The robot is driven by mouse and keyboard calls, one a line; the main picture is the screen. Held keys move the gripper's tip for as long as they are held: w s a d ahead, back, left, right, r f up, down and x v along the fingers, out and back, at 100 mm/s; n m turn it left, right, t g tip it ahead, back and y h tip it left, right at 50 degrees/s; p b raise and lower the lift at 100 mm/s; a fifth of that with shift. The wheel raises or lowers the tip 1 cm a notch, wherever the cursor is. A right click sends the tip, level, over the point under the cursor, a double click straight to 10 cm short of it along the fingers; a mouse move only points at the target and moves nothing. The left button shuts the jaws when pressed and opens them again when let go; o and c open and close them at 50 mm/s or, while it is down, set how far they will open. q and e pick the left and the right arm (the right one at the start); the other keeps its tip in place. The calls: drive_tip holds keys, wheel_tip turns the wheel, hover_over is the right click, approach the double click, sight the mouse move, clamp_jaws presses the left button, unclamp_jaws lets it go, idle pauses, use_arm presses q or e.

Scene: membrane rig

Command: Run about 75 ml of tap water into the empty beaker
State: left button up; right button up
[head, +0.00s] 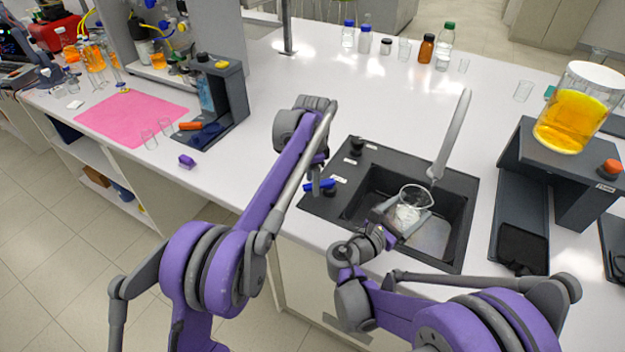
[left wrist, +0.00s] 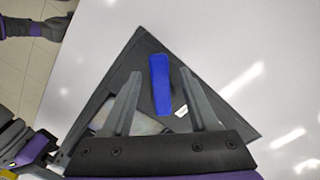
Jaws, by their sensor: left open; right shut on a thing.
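A clear glass beaker (head: 416,194) is in my right gripper (head: 388,222), which is shut on it over the sink basin (head: 455,215). The beaker is below the tip of the grey tap spout (head: 452,135). Pale streaks show at the beaker, but I cannot tell whether it holds water. A blue tap lever (head: 320,185) stands at the sink's left edge. My left gripper (head: 317,178) is open, pointing down at the lever. In the left wrist view the blue lever (left wrist: 160,85) lies between the two open fingers (left wrist: 162,105), with gaps on both sides.
A black knob (head: 357,146) sits at the sink's back left corner. A dark stand (head: 560,165) with a vessel of yellow liquid (head: 575,115) is to the right. Several bottles line the back.

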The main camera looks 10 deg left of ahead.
use_arm(q)
drive_tip(key=shift+c, duration=0.3)
clamp_jaws()
idle(1.1)
